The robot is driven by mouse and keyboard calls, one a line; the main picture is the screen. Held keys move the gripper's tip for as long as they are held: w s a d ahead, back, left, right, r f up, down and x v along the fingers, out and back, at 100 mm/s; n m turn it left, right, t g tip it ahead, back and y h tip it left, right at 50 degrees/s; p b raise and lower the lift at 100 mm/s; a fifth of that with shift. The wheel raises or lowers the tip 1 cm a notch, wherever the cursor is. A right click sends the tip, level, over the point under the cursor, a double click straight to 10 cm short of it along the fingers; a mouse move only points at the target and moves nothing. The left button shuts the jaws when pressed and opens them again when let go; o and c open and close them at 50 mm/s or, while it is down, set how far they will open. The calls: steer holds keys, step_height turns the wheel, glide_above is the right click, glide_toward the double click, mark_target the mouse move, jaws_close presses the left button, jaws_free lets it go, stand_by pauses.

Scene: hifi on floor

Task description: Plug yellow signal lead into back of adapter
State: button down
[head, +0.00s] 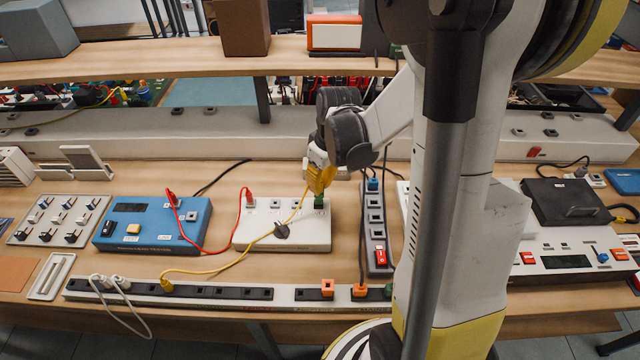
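The yellow signal lead (236,262) runs from a yellow plug in the long front strip, across the table and over a white box, up to my gripper. My gripper (320,182) is above the back right of that white box (262,232), beside its green plug (319,201). It appears shut on the lead's upper end; the fingers and the plug are yellow and hard to tell apart. The white box has a dark dial and a red plug at its back left; it may be the adapter, but I cannot read its label. Its back face is hidden.
A blue box (152,224) stands left, joined by a red lead (215,250) to the white box. A dark-faced socket block (377,226) stands close on the right. The long strip (235,292) lies along the front. A grey raised ledge (200,135) and shelf (170,62) are behind.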

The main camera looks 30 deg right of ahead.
steer(key=c, duration=1.4)
jaws_free()
steer(key=shift+c, duration=0.2)
step_height(320, 180, up, 17)
steer(key=s+d+p, duration=0.1)
steer(key=s+p, duration=0.1)
steer(key=p, duration=0.2)
steer(key=shift+f, duration=0.1)
